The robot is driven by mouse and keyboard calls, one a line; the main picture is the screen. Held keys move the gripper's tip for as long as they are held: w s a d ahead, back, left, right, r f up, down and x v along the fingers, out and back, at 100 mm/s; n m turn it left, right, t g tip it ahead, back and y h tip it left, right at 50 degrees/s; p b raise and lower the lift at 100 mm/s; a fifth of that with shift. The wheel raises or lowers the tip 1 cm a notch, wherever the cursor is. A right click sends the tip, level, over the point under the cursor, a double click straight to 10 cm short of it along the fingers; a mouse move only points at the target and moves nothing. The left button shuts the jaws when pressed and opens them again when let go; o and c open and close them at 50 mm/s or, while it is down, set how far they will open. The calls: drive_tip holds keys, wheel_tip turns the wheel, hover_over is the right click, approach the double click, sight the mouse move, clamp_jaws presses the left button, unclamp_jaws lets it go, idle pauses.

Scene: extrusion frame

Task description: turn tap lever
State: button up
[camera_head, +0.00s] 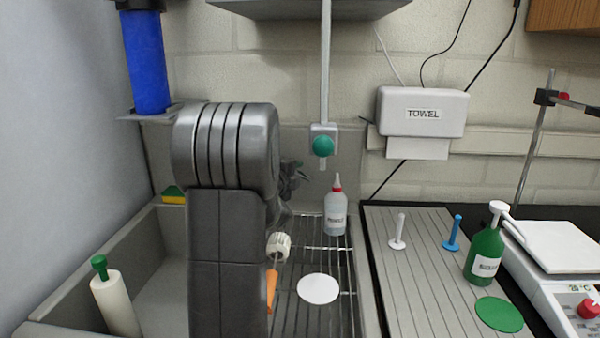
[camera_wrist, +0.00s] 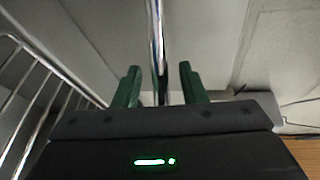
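In the wrist view my gripper (camera_wrist: 159,88) is open, with its two green fingers apart. A shiny chrome bar (camera_wrist: 157,40) runs down the picture into the gap between the fingers, with clear space on both sides. I cannot tell whether this bar is the tap lever or another part of the tap. In the head view my arm covers the middle of the sink, and no tap lever can be made out there. A grey pipe with a green knob (camera_head: 322,146) stands on the back wall, right of my arm.
A wash bottle (camera_head: 335,212) and white disc (camera_head: 318,288) are on the wire rack. A white-headed brush (camera_head: 278,246) is beside my arm. A green-topped white bottle (camera_head: 115,303) stands left. A green bottle (camera_head: 485,252) and scale (camera_head: 558,247) are right.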

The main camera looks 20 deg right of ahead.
drive_tip(key=shift+x, duration=1.45)
clamp_jaws()
drive_tip(key=g+p, duration=0.1)
drive_tip(key=p, duration=0.2)
drive_tip(key=shift+s+a+r+m+h, duration=0.1)
drive_tip(key=shift+a+r+m+h, duration=0.2)
drive_tip(key=shift+a+r+m, duration=0.1)
drive_tip(key=m+g+p, duration=0.1)
drive_tip(key=p, duration=0.1)
drive_tip(key=a+h+p, duration=0.1)
drive_tip(key=p, duration=0.1)
drive_tip(key=shift+s+a+f+m+g, duration=0.1)
drive_tip(key=shift+s+a+m+g, duration=0.05)
drive_tip(key=shift+s+m+g, duration=0.2)
drive_tip(key=shift+a+f+m+g+h+p, duration=0.15)
drive_tip(key=shift+f+m+g+h+p, duration=0.15)
drive_tip(key=shift+m+g+h+p, duration=0.1)
